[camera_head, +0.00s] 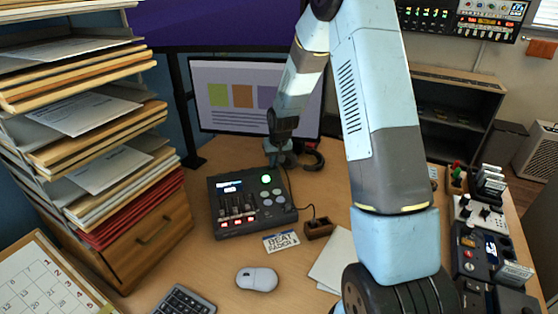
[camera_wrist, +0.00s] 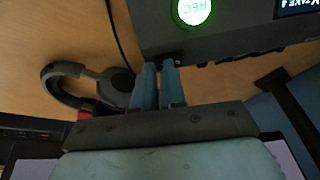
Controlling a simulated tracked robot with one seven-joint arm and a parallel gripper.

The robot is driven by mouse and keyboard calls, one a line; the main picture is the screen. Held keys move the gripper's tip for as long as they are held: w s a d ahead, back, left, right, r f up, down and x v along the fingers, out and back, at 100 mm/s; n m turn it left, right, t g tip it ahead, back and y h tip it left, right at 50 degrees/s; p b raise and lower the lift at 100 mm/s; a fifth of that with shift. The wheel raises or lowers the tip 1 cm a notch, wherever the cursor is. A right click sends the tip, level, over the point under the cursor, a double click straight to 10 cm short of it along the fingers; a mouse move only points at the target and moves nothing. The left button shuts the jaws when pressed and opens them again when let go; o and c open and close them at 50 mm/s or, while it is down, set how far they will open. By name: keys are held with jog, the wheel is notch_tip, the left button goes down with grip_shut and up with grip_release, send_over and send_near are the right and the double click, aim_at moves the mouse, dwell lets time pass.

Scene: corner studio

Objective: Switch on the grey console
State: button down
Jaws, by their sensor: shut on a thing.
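The dark grey console (camera_head: 250,204) stands on the desk in the head view. Its small screen is lit, its round button glows green and several small red lights show. In the wrist view its near edge (camera_wrist: 235,42) fills the upper right, with the green REC button (camera_wrist: 194,10) and a lit screen. My gripper (camera_head: 281,157) is down behind the console's back edge. In the wrist view my gripper (camera_wrist: 161,70) has its two blue fingers close together, tips at that edge. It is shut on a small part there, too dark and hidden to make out.
Headphones (camera_wrist: 90,88) lie beside my fingers, and a dark cable (camera_wrist: 118,35) runs past. A monitor (camera_head: 235,95) stands behind. Stacked trays (camera_head: 150,240) stand left.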

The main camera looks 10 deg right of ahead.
jog(key=shift+s+a+f, duration=0.1)
jog(key=shift+s+f, duration=0.25)
jog(key=shift+f, duration=0.1)
jog(key=shift+a+r, duration=0.1)
jog(key=shift+a, duration=0.7)
jog(key=shift+a+r, duration=0.1)
jog(key=shift+a, duration=0.05)
jog(key=shift+w+r, duration=0.1)
jog(key=shift+r, duration=0.45)
jog(key=w+d+v, duration=0.1)
jog(key=v, duration=1.2)
jog(key=shift+d+r, duration=0.15)
jog(key=shift+d, duration=0.05)
jog(key=shift+d, duration=0.1)
